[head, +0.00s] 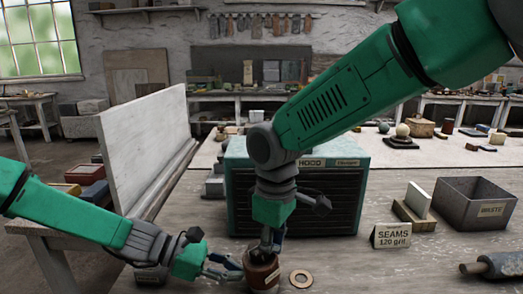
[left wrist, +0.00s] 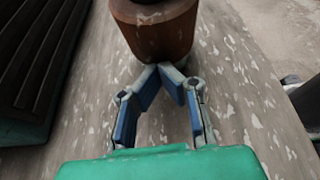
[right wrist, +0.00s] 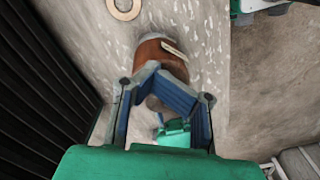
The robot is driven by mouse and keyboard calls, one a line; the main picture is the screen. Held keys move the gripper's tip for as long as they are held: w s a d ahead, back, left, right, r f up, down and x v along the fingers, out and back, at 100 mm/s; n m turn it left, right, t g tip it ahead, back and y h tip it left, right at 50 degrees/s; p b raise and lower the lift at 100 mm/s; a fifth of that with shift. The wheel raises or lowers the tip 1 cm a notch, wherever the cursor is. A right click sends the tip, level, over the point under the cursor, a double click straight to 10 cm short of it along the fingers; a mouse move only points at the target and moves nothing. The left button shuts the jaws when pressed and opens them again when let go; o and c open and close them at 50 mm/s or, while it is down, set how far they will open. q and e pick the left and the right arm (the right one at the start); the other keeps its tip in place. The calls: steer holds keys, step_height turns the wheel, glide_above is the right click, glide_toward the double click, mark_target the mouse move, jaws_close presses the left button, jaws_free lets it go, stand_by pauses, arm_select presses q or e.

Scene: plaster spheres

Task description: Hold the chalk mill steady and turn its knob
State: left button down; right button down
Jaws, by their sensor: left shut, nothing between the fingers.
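The chalk mill (head: 262,277) is a brown cylinder with a pale label, upright on the worktable. My left gripper (head: 238,268) is low at its left side. In the left wrist view its fingertips (left wrist: 159,67) meet with nothing between them, just short of the mill (left wrist: 165,35). My right gripper (head: 268,243) points down from above onto the top of the mill. In the right wrist view its fingertips (right wrist: 155,68) come close together over the mill (right wrist: 158,50). The knob is hidden by these fingers, and I cannot tell whether they grip it.
A flat tan ring (head: 301,279) lies right of the mill. A dark-fronted teal hood (head: 338,190) stands behind. A "SEAMS 120 grit" card (head: 391,236), a grey waste bin (head: 478,207) and a dark rolling-pin-like tool (head: 497,265) are to the right.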

steer(key=shift+s+a+f, duration=0.1)
steer(key=shift+s+a, duration=0.05)
steer(key=shift+a, duration=0.1)
steer(key=shift+d, duration=0.1)
stand_by(0.3)
steer(key=shift+s+d+r, duration=0.2)
steer(key=shift+s, duration=0.1)
steer(key=shift+r, duration=2.9)
steer(key=shift+w, duration=0.1)
step_height(320, 180, down, 6)
steer(key=w+d, duration=0.1)
steer(key=shift+w+d, duration=0.15)
steer(key=shift+d, duration=0.15)
